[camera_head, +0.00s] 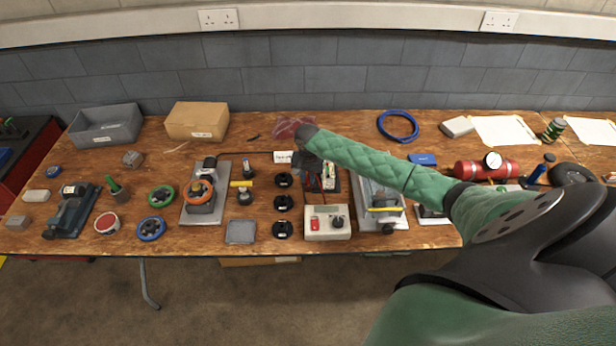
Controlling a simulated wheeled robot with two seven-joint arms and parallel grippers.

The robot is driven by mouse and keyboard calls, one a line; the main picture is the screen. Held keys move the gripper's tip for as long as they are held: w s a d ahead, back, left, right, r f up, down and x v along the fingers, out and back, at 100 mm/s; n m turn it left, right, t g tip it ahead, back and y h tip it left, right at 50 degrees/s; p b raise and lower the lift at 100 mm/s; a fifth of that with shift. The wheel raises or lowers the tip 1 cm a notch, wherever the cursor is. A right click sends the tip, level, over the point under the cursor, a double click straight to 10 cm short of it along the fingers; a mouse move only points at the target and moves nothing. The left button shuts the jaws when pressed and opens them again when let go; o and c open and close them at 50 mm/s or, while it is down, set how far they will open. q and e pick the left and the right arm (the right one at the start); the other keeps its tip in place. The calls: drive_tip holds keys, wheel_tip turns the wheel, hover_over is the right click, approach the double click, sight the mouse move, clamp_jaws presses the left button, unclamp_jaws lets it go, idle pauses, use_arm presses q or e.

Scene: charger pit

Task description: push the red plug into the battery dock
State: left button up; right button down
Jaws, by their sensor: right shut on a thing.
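My right gripper (312,178) hangs at the end of the green-sleeved arm over the middle of the bench. It points down and is shut. The red plug is between its fingers, mostly hidden by the gripper and too small to make out well. The battery dock (329,178), a dark unit with a pale block and small red parts, stands on the bench right at the gripper. The gripper and forearm cover part of it. I cannot tell whether the plug touches the dock or is in its socket. My left gripper is not in view.
A metal fixture (380,205) stands close on the right.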

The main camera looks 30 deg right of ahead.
sight(308, 177)
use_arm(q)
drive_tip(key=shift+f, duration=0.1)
use_arm(e)
drive_tip(key=shift+f, duration=0.7)
drive_tip(key=c, duration=1.2)
unclamp_jaws()
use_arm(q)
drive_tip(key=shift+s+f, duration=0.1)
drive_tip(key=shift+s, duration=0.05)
use_arm(e)
drive_tip(key=shift+r+b, duration=0.3)
drive_tip(key=shift+b, duration=0.1)
wheel_tip(308, 177, up, 6)
drive_tip(key=shift+b, duration=1.1)
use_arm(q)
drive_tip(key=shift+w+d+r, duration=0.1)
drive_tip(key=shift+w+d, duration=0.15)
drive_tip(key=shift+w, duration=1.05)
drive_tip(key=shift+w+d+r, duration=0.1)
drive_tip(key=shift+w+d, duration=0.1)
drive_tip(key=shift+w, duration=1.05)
use_arm(e)
drive_tip(key=shift+r, duration=0.6)
